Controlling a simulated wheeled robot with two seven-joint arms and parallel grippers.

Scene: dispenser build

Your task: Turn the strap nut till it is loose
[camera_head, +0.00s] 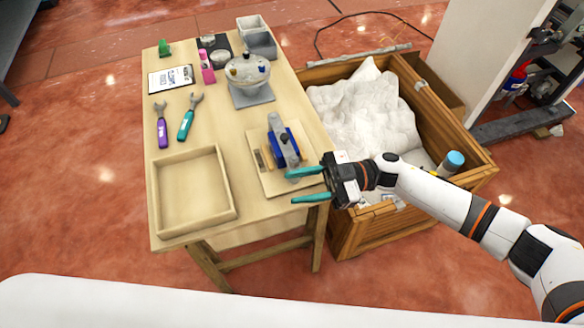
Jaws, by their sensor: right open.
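A blue clamp-like fixture with a grey cylindrical part (276,126) stands on a pale wooden board (271,183) at the right side of the table. The strap nut is too small to make out in this view; part of the fixture's near side may be behind my gripper. My right gripper (299,186) has two teal fingers spread apart with nothing between them. It is at the table's right front edge, just in front of the blue fixture, with its fingers pointing left. The far finger overlaps the board's near right part in the picture; I cannot tell if it touches. My left gripper is out of view.
An empty wooden tray (234,191) fills the table's front left. Purple (162,131) and teal (187,120) wrenches lie behind it. A wooden crate (437,118) with white sacking adjoins the table's right side.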

